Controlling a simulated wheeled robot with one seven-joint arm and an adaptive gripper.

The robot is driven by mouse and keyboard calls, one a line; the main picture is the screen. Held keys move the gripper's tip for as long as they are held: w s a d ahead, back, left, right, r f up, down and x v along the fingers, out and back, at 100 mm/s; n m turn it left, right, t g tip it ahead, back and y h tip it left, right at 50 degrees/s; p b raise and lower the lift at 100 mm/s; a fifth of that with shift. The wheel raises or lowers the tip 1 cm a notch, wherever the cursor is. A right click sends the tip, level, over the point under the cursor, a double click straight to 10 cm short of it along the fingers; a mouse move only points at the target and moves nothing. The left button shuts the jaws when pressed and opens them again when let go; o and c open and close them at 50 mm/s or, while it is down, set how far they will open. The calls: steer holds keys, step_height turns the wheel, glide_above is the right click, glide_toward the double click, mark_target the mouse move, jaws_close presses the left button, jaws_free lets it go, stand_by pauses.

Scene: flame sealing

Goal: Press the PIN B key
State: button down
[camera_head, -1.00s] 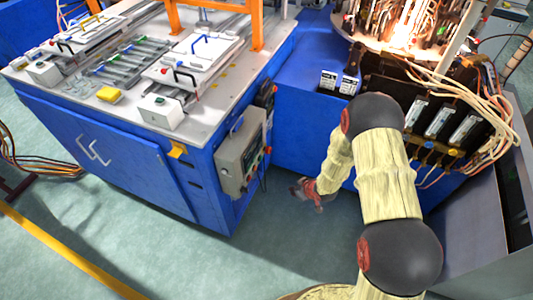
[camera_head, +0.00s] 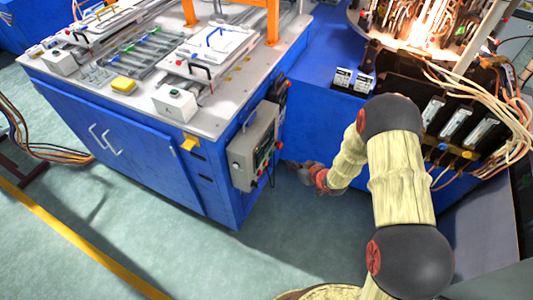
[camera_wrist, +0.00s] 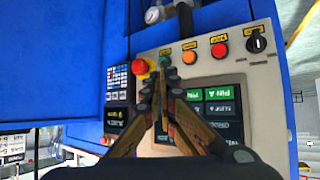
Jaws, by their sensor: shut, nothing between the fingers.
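A beige control panel (camera_head: 254,146) hangs on the side of the blue cabinet. In the wrist view its face (camera_wrist: 262,75) fills the middle, with a dark keypad holding a green key that reads PIN A (camera_wrist: 218,93). Another green key (camera_wrist: 194,95) to its left is partly covered by my finger, and I cannot read its label. My gripper (camera_wrist: 163,74) is shut and empty, its fingertips in front of the panel near the green button. In the head view my gripper (camera_head: 289,163) is just right of the panel. I cannot tell whether it touches.
Along the panel's top are a red mushroom button (camera_wrist: 140,67), a green button (camera_wrist: 164,61), an orange button (camera_wrist: 189,57), a red button (camera_wrist: 220,48) and a black rotary switch (camera_wrist: 257,43). A dark screen unit (camera_wrist: 117,82) sits left. The floor before the cabinet is clear.

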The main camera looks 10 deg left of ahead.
mark_target(266, 152)
steer(key=w+a+b, duration=0.1)
steer(key=w+a, duration=0.1)
steer(key=a, duration=0.5)
steer(key=shift+w+a, duration=0.15)
steer(key=shift+w, duration=0.15)
steer(key=shift+a, duration=0.1)
stand_by(1.1)
steer(key=shift+w+a, duration=0.15)
steer(key=shift+a, duration=0.15)
steer(key=shift+w+a, duration=0.1)
steer(key=shift+a, duration=0.2)
stand_by(0.6)
steer(key=shift+d, duration=0.1)
steer(key=shift+s+d, duration=0.25)
steer(key=shift+d, duration=0.4)
